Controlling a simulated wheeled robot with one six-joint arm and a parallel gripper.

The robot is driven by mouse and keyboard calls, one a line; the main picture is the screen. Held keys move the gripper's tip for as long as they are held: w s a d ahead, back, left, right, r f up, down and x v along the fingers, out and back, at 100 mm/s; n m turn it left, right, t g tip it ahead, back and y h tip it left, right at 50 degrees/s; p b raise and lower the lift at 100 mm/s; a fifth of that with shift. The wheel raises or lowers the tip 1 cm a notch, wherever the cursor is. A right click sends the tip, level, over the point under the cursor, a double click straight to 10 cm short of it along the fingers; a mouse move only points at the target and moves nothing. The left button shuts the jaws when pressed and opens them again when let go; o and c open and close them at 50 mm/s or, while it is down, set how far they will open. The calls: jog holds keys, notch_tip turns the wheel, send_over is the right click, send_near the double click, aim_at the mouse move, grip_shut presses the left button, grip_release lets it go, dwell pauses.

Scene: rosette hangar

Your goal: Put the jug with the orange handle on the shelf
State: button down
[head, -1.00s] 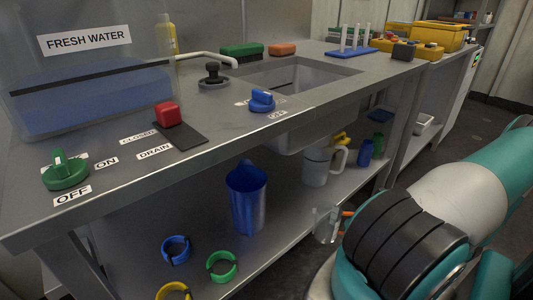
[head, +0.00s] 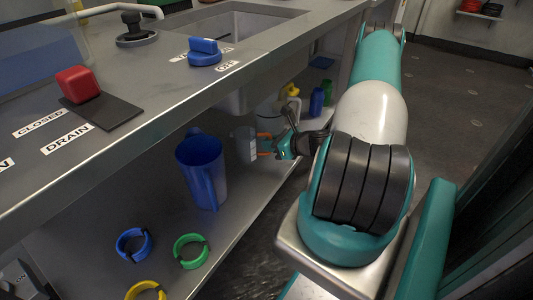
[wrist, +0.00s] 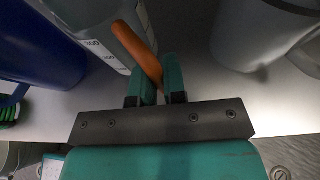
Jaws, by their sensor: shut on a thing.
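The clear jug with the orange handle (head: 244,146) is over the lower shelf (head: 236,208), between a blue jug and a whitish jug. Its grey, see-through body (wrist: 88,28) carries a white label. My gripper (head: 272,145) reaches in from the right and is shut on the orange handle (wrist: 136,44). In the wrist view the handle passes between the two teal fingers of my gripper (wrist: 158,80). The jug looks about upright in the head view. I cannot tell whether its base touches the shelf.
The blue jug (head: 202,170) stands close to the left and the whitish jug (head: 268,110) behind. Blue, green and yellow rings (head: 190,250) lie at the front left. The counter (head: 150,90) with the sink hangs above. Small blue and green cups (head: 317,101) stand further back.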

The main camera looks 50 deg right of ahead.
jog(key=shift+w, duration=0.35)
jog(key=f+b, duration=0.1)
jog(key=f, duration=0.2)
jog(key=shift+w+a+f+b, duration=0.1)
jog(key=shift+w+f+b, duration=0.1)
jog(key=shift+f+b, duration=0.15)
jog(key=shift+r, duration=0.15)
jog(key=c, duration=1.2)
grip_release()
